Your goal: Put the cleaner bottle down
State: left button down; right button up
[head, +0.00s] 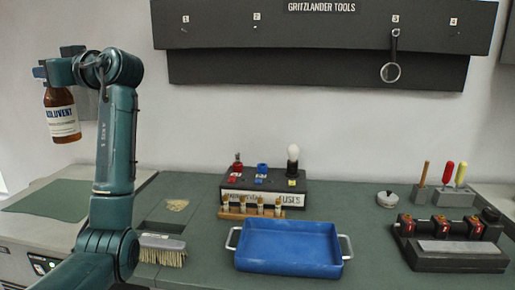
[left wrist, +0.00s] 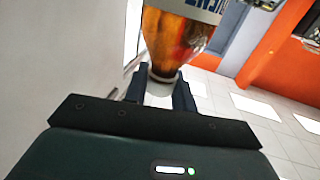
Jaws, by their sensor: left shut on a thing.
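The cleaner bottle (head: 62,114) is brown with a white label that reads in part "SOLVENT". It hangs in the air at the upper left of the head view, high above the counter. My left gripper (head: 52,73) is shut on its upper end. In the left wrist view the amber bottle (left wrist: 176,40) shows with its neck between the fingers of the left gripper (left wrist: 160,92). Part of the gripper is hidden behind my own arm in the head view. My right gripper is not in view.
A green mat (head: 55,200) lies on the left counter, with clear room on it. A brush (head: 162,249), a blue tray (head: 290,247), a fuse box (head: 264,186) and a black device (head: 455,245) stand on the bench. A tool board (head: 320,70) hangs on the wall.

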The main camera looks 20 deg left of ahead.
pick_arm(q)
jog(key=w+d+f+m+t+h, duration=0.5)
jog(key=d+f+t, duration=0.35)
jog(key=f, duration=0.35)
jog(key=w+d+f+m+t+h, duration=0.3)
jog(key=d+f+m+t+h, duration=0.2)
jog(key=d+f+m+t, duration=0.55)
jog(key=s+d+f+m+g+h, duration=0.1)
jog(key=s+d+f+m+h, duration=0.2)
jog(key=s+d+f+h, duration=0.55)
jog(key=s+d+f+m+g+h, duration=0.1)
jog(key=s+d+f+m+h, duration=0.25)
jog(key=d+f+h, duration=0.55)
jog(key=d+n+y, duration=0.1)
jog(key=y, duration=0.2)
jog(key=d+n+t+y, duration=0.1)
jog(key=y, duration=0.2)
jog(key=w+d+n+y, duration=0.1)
jog(key=y, duration=0.2)
jog(key=shift+f+n+y+p, duration=0.1)
jog(key=shift+n+y+p, duration=0.15)
jog(key=shift+n+p, duration=0.15)
